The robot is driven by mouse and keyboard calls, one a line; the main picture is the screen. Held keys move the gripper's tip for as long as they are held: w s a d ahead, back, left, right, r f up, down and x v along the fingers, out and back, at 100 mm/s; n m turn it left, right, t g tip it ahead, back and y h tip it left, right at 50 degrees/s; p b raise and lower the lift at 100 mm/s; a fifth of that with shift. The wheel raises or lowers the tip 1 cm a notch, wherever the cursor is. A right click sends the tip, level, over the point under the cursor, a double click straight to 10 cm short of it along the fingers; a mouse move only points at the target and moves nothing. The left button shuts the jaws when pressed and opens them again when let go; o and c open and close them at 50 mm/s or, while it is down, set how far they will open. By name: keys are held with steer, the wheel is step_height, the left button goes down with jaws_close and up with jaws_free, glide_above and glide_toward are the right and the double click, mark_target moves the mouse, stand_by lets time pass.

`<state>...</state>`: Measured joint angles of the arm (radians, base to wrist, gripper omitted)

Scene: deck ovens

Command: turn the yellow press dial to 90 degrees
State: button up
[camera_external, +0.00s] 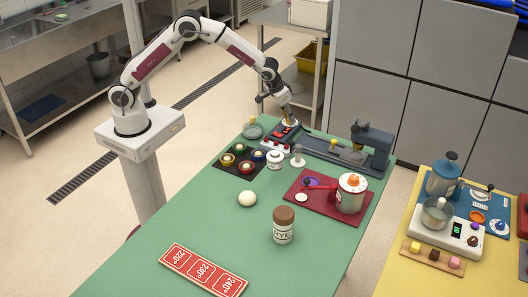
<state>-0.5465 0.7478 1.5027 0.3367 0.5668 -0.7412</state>
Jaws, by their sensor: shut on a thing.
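The yellow press dial (290,123) shows as a small yellow patch at the tips of my gripper (288,115), at the far left end of the table's back edge. My gripper points down and is shut on the dial. The fingers hide most of it, so its angle cannot be read. It sits by a dark unit with a red display (286,131). A grey-blue press (372,147) stands to the right on a long dark base. Another small yellow part (334,141) shows on that base.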

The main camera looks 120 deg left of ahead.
steer(key=shift+s+a+m+t+h, duration=0.1)
steer(key=shift+m+t+h, duration=0.2)
steer(key=shift+m, duration=0.75)
steer(key=shift+m+t+h, duration=0.2)
steer(key=shift+m+t, duration=0.1)
steer(key=shift+m, duration=0.75)
steer(key=o, duration=1.1)
steer(key=shift+r, duration=0.1)
steer(key=v, duration=1.1)
steer(key=shift+s+r, duration=0.2)
steer(key=shift+r, duration=0.15)
steer(key=shift+s+f, duration=0.1)
